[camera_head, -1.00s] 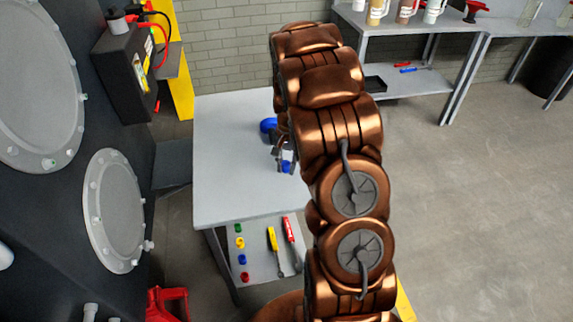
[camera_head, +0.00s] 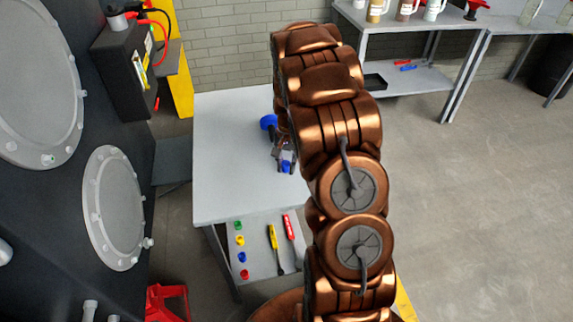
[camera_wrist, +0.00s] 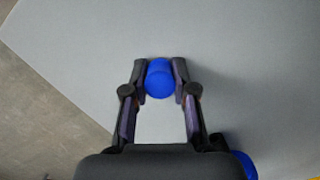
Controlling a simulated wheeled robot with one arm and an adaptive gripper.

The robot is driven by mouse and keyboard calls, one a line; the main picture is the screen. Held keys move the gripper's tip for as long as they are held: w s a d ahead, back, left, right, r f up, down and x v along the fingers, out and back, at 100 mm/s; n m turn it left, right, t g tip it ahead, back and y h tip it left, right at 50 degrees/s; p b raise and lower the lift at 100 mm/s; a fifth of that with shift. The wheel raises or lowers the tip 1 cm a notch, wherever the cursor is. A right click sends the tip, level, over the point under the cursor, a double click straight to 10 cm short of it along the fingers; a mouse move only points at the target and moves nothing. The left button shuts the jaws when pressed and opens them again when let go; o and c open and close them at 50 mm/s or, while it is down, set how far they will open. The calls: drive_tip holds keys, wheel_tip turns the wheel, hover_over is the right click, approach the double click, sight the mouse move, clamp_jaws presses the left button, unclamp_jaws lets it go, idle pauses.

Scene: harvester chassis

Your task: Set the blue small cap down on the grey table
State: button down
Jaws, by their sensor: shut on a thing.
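The blue small cap (camera_wrist: 159,79) is between the two fingertips of my gripper (camera_wrist: 160,84) in the wrist view, and my gripper is shut on it. The grey table (camera_wrist: 240,85) lies below it. In the head view my gripper (camera_head: 285,162) is over the right-hand part of the grey table (camera_head: 232,165), with the blue small cap (camera_head: 286,168) at its tips. My arm hides part of the table's right side. I cannot tell whether the cap touches the tabletop.
A larger blue round thing (camera_head: 268,122) is beside my gripper, and its edge shows in the wrist view (camera_wrist: 246,165). A lower shelf holds green, yellow, blue and red caps (camera_head: 240,241) and two screwdrivers (camera_head: 273,238). The table's left half is clear.

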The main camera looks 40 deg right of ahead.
sight(286, 173)
drive_tip(key=shift+s+a+f, duration=0.1)
drive_tip(key=shift+s+f, duration=0.05)
drive_tip(key=shift+f, duration=0.45)
drive_tip(key=shift+s+a+f+b, duration=0.1)
drive_tip(key=shift+s+f+b, duration=0.2)
drive_tip(key=shift+s, duration=0.1)
drive_tip(key=c, duration=1.2)
unclamp_jaws()
drive_tip(key=shift+s+f, duration=0.1)
drive_tip(key=shift+f, duration=0.15)
drive_tip(key=shift+o, duration=0.9)
drive_tip(key=shift+w+f, duration=0.35)
drive_tip(key=shift+w, duration=0.05)
drive_tip(key=shift+o, duration=0.9)
drive_tip(key=shift+w, duration=0.3)
drive_tip(key=shift+s+r, duration=0.3)
drive_tip(key=shift+r, duration=0.2)
drive_tip(key=shift+w+r, duration=0.1)
drive_tip(key=shift+r, duration=0.05)
